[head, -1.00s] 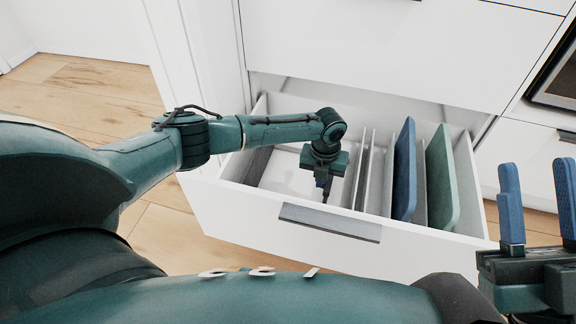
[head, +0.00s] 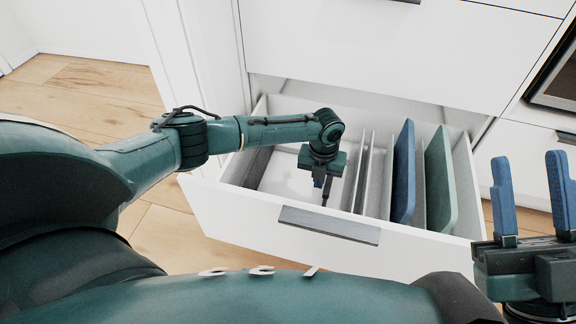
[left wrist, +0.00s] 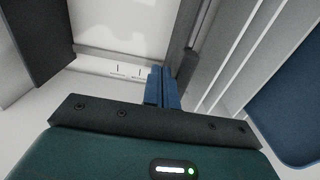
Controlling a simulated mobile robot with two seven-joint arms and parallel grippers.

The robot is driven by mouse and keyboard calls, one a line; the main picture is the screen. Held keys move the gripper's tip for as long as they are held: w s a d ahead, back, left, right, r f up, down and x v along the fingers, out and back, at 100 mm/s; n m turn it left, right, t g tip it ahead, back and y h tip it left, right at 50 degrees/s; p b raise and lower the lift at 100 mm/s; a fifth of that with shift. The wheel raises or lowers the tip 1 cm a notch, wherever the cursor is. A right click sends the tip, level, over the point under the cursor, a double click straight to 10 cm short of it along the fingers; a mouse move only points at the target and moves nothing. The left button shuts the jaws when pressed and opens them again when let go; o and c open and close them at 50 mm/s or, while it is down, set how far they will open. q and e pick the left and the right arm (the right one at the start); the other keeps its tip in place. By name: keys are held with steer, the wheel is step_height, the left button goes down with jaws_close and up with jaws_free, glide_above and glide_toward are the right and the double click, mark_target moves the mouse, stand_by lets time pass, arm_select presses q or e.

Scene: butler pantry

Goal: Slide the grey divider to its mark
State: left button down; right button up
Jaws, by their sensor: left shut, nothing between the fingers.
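The open white drawer (head: 215,205) holds upright panels. My left gripper (head: 326,190) reaches down into its left-middle part, with fingers shut and empty. In the left wrist view its blue fingertips (left wrist: 162,88) are together, just left of a grey upright panel (left wrist: 183,45), seemingly the grey divider; I cannot tell whether they touch. In the head view the arm partly hides this area, near thin upright panels (head: 362,170). Small dark tick marks (left wrist: 118,70) show on the pale drawer edge, left of the fingers. My right gripper (head: 530,190) is open and empty, outside the drawer at right.
A dark grey panel (head: 256,166) stands at the drawer's left end. A blue board (head: 404,170) and a green board (head: 440,180) stand on the right. The drawer floor left of my left gripper is bare. The drawer handle (head: 330,224) is in front.

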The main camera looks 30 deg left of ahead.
step_height(320, 180, down, 6)
steer(key=s+m+g+h+p, duration=0.1)
steer(key=m+g+h+p, duration=0.1)
steer(key=m+h+p, duration=0.3)
steer(key=shift+a, duration=0.25)
steer(key=shift+r, duration=0.1)
